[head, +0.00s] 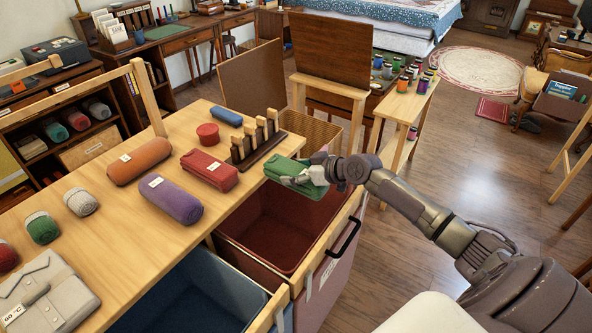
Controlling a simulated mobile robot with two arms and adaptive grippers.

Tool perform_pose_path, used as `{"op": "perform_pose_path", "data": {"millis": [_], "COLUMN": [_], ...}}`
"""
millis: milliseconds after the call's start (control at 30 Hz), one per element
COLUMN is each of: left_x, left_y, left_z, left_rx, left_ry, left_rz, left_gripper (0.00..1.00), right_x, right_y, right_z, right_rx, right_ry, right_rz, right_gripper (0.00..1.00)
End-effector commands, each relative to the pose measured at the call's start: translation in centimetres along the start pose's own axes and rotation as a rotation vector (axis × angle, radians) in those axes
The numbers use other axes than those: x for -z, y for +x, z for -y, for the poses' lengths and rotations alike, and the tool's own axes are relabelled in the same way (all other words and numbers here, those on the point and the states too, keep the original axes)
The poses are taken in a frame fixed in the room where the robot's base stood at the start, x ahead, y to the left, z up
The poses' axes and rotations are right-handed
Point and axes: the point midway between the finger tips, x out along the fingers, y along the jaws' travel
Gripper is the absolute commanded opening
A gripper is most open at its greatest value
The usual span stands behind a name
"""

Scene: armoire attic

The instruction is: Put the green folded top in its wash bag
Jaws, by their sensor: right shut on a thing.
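The green folded top (284,167) is a soft green bundle above the far edge of the dark red bin (270,225), close to the table's right end. My right gripper (303,178) reaches in from the right and is shut on its near right side; the fingertips are partly hidden against the cloth. I cannot tell which container is the top's wash bag. My left gripper is out of view.
A blue bin (192,290) stands left of the red one. The wooden table (115,220) holds an orange roll (140,160), a purple roll (170,199), a red pouch (209,170) and a pegged rack (257,142). The floor at right centre is clear.

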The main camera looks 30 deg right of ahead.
Motion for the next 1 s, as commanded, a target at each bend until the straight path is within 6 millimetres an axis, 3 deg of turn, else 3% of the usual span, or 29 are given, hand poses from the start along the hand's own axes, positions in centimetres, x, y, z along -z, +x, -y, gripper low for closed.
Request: {"op": "perform_pose_path", "data": {"millis": [533, 900, 933, 1000], "left_x": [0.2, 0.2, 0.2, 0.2], "left_y": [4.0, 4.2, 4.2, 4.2], "left_z": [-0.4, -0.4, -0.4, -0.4], "left_rx": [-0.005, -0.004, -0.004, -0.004], "left_ry": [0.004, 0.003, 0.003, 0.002], "left_rz": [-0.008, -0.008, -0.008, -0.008], "left_gripper": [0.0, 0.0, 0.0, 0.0], "right_x": [-4.7, -5.2, -5.2, -5.2], "right_y": [2.6, 2.8, 2.8, 2.8], "right_z": [-0.1, -0.1, -0.1, -0.1], "right_rx": [-0.001, -0.001, -0.001, -0.001], "right_ry": [0.001, 0.001, 0.001, 0.001], "right_rz": [-0.001, -0.001, -0.001, -0.001], "right_gripper": [0.35, 0.35, 0.76, 0.88]}}
